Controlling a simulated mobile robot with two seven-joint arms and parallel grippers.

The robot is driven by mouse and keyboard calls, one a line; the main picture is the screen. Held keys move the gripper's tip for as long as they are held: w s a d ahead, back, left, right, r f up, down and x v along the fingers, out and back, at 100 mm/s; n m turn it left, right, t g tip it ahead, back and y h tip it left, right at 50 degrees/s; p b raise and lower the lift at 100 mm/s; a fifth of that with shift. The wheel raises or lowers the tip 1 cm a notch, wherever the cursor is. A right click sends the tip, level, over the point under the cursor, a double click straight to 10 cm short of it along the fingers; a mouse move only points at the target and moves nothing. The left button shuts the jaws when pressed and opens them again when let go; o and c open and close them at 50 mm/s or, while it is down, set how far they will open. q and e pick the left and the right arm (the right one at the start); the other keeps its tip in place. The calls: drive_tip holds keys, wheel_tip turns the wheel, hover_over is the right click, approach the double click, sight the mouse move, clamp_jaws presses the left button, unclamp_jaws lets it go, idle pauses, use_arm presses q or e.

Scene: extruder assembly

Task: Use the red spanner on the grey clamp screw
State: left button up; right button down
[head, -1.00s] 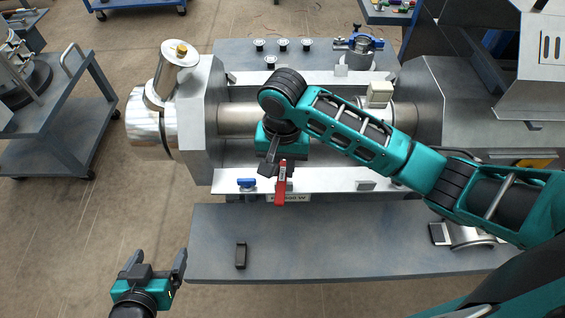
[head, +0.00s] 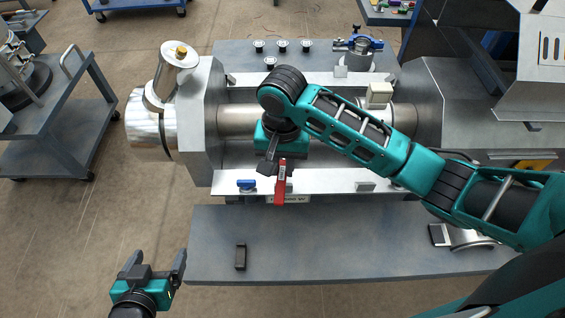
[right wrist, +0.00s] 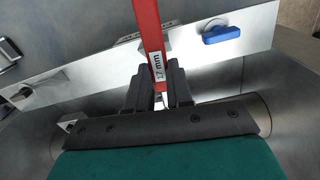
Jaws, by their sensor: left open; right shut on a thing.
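The red spanner (head: 281,185) is gripped by my right gripper (head: 269,166) over the front metal rail of the extruder. In the right wrist view the spanner (right wrist: 148,32) runs up from between the dark fingers (right wrist: 156,88), with a "17 mm" label facing the camera. A small grey block on the rail shows partly behind the spanner. I cannot tell for sure whether it is the grey clamp screw, nor whether the spanner touches it. The spanner's end between the fingers is mostly hidden. My left gripper (head: 152,264) is open and empty at the lower left, apart from the bench.
A blue knob (head: 246,184) sits on the rail left of the spanner. A small black block (head: 240,256) lies on the front bench (head: 330,255). A curved metal part (head: 470,238) lies at the bench's right. The bench's middle is clear.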

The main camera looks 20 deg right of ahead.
drive_tip(key=shift+r, duration=0.25)
drive_tip(key=shift+r, duration=0.35)
idle(0.4)
drive_tip(key=shift+w+r, duration=0.1)
drive_tip(key=shift+r, duration=2.4)
drive_tip(key=shift+d, duration=0.1)
